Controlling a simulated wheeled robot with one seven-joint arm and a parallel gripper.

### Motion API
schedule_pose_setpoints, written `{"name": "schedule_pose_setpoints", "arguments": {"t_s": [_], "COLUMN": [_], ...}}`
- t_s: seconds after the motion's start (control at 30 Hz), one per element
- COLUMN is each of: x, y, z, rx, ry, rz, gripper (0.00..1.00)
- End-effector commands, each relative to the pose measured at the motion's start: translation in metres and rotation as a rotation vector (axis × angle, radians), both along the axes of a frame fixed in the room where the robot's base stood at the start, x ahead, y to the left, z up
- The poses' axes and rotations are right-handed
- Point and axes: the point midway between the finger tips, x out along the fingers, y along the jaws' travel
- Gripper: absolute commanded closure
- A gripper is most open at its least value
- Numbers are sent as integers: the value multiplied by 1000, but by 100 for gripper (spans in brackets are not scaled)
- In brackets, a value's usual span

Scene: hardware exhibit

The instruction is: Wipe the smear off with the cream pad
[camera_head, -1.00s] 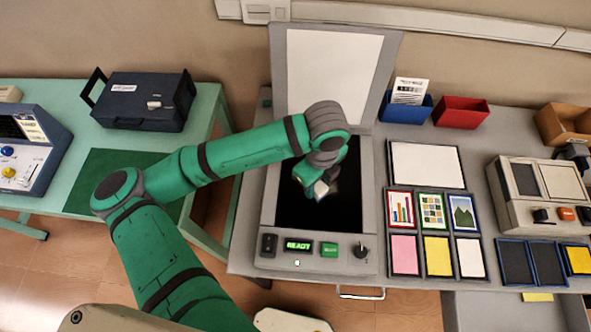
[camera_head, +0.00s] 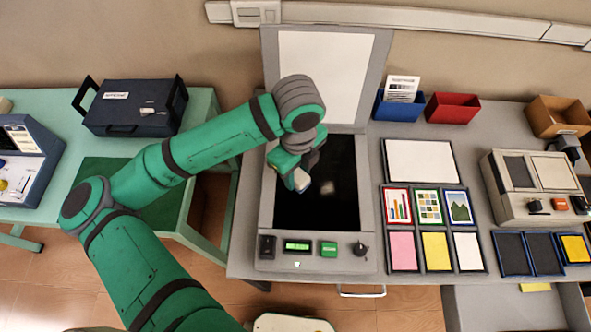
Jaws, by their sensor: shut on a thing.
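A flatbed scanner with its lid raised stands on the grey table; its dark glass (camera_head: 335,205) faces up. A pale whitish smear (camera_head: 327,187) shows on the glass, just right of my gripper. My gripper (camera_head: 300,180) is over the left half of the glass, pointing down, shut on the cream pad (camera_head: 301,180). Only a small pale part of the pad shows below the fingers. I cannot tell whether the pad touches the glass.
The raised lid (camera_head: 325,70) stands behind the glass. Control buttons (camera_head: 298,246) line the scanner's front. Right of it are picture cards (camera_head: 397,205), blue (camera_head: 402,108) and red (camera_head: 453,108) bins and a beige device (camera_head: 535,187). A dark case (camera_head: 133,107) sits on the green table.

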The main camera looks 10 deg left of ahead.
Motion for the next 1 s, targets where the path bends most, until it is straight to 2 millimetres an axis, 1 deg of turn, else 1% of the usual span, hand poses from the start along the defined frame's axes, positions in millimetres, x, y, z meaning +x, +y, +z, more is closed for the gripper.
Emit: {"name": "schedule_pose_setpoints", "arguments": {"t_s": [0.1, 0.3, 1.0], "x": [1, 0, 0], "y": [-1, -3, -3], "z": [11, 24, 25], "rx": [1, 1, 0], "ry": [-2, -1, 0], "rz": [-3, -6, -6], "gripper": [91, 91, 91]}}
